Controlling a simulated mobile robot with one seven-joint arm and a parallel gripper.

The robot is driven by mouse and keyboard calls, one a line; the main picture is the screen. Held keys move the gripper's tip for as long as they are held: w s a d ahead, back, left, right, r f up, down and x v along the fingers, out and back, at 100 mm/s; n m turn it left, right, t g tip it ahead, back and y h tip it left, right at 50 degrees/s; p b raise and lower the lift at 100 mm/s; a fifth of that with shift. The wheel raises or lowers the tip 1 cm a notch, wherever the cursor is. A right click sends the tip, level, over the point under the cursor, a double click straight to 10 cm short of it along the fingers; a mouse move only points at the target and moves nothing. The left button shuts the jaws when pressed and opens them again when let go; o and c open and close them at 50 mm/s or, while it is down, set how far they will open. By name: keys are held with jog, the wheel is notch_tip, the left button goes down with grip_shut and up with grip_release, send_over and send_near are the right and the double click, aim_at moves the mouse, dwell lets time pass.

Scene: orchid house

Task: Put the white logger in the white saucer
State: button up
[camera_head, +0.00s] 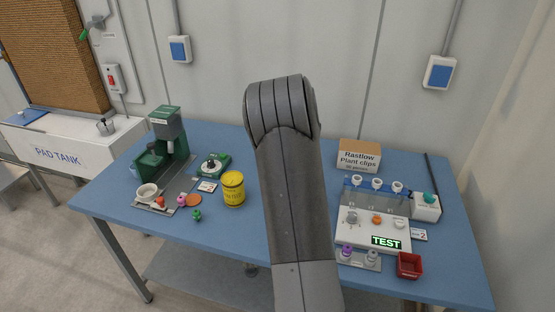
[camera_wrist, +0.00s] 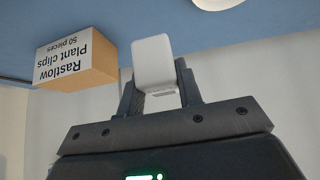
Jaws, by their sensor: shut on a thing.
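In the wrist view my gripper (camera_wrist: 157,88) is shut on the white logger (camera_wrist: 153,62), a small white block with rounded edges between the two fingers. The blue table top (camera_wrist: 170,18) shows beyond it. A white rounded thing (camera_wrist: 214,3) on the blue top is cut off by the upper edge of the view; it may be the white saucer, but too little shows to be sure. In the head view my arm hides my gripper and the logger, and I make out no white saucer there.
A Plant clips box (camera_head: 359,155) stands at the back of the table, also in the wrist view (camera_wrist: 90,68). A test rack (camera_head: 374,228) and red tray (camera_head: 409,265) are right. A yellow tin (camera_head: 233,189) and green machine (camera_head: 166,138) are left.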

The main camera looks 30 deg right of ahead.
jog(key=shift+w+a+f, duration=0.1)
jog(key=shift+w+a, duration=0.05)
jog(key=shift+w, duration=0.15)
jog(key=w+a+f, duration=0.2)
jog(key=w, duration=0.1)
jog(key=w+a+f, duration=0.2)
jog(key=w, duration=0.1)
jog(key=w+a+f, duration=0.2)
jog(key=w, duration=0.1)
jog(key=shift+a+f, duration=0.35)
jog(key=shift+f, duration=2.05)
jog(key=o, duration=1.1)
jog(key=shift+f, duration=0.15)
jog(key=shift+c, duration=0.2)
